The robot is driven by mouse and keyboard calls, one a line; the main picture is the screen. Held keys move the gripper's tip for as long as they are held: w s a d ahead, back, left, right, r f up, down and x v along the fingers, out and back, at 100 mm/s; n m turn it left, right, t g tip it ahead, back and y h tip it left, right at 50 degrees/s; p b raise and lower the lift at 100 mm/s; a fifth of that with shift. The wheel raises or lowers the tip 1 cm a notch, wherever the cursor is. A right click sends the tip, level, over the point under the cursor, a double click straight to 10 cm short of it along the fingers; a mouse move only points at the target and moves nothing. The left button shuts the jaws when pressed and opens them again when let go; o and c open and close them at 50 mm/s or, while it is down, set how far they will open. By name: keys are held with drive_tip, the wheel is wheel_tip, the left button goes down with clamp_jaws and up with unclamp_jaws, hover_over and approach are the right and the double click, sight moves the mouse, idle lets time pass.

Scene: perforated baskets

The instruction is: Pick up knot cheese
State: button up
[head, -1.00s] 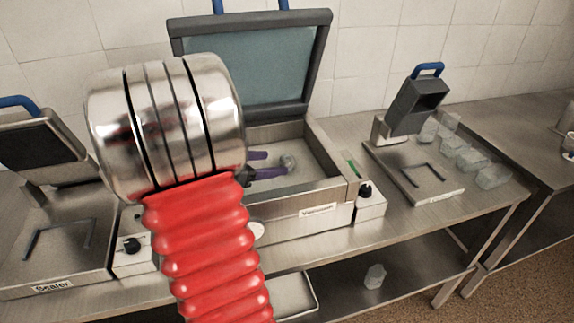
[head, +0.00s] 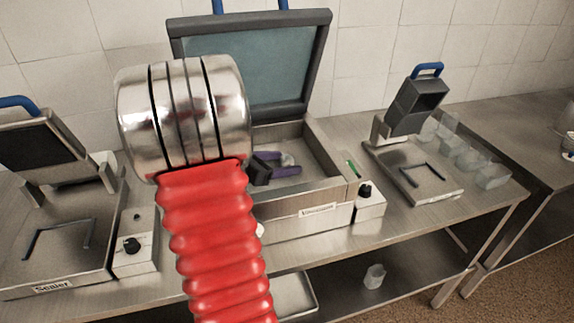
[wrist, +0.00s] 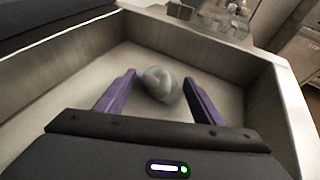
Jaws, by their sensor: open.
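The knot cheese (wrist: 160,86), a pale grey-white knotted lump, lies on the floor of the open vacuum chamber (head: 318,160). In the wrist view it sits between the two purple fingers of my gripper (wrist: 159,78), with a gap visible on each side. My gripper is open and low inside the chamber.
The chamber's walls surround my gripper, and its raised lid (head: 260,65) stands behind. Sealers stand at the left (head: 60,245) and right (head: 415,170). Several clear containers (head: 470,158) are at the right. The chamber floor right of the cheese is clear.

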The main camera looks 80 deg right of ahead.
drive_tip(key=shift+c, duration=0.2)
idle(0.3)
drive_tip(key=c, duration=1.1)
